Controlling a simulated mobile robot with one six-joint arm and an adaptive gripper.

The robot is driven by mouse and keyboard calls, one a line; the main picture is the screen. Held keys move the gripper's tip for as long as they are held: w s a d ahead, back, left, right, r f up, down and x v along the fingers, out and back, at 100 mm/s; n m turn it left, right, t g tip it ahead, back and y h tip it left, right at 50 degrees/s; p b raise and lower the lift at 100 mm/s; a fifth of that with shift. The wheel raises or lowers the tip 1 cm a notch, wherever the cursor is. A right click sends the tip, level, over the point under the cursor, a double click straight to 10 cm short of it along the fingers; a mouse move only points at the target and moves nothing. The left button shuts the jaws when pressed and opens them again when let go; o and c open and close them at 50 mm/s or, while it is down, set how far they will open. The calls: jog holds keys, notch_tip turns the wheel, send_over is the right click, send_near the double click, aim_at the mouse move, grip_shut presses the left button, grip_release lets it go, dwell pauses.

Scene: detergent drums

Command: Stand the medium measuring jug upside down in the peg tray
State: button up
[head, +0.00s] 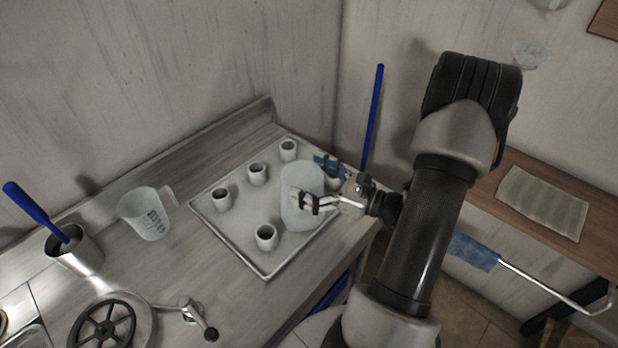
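The peg tray (237,243) is a pale, low-rimmed square on the counter with several short, hollow-topped pegs. A pale translucent jug (299,173) stands at the tray's right side, over the place of a peg. It looks upside down, but I cannot make out its rim or handle. My gripper (306,200) is right at this jug, its fingers in front of the jug's wall. Whether they are closed on it is unclear. Another clear jug (147,214), with dark scale marks and a handle, stands upright on the counter left of the tray.
A metal cup (75,250) with a blue-handled tool stands at the left. A black handwheel (103,325) and a lever (192,312) are at the front. A blue pole (372,115) rises behind my gripper. A wooden shelf (580,245) with a mat is at the right.

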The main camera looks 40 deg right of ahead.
jog(key=shift+o, duration=0.7)
jog(key=shift+s, duration=0.1)
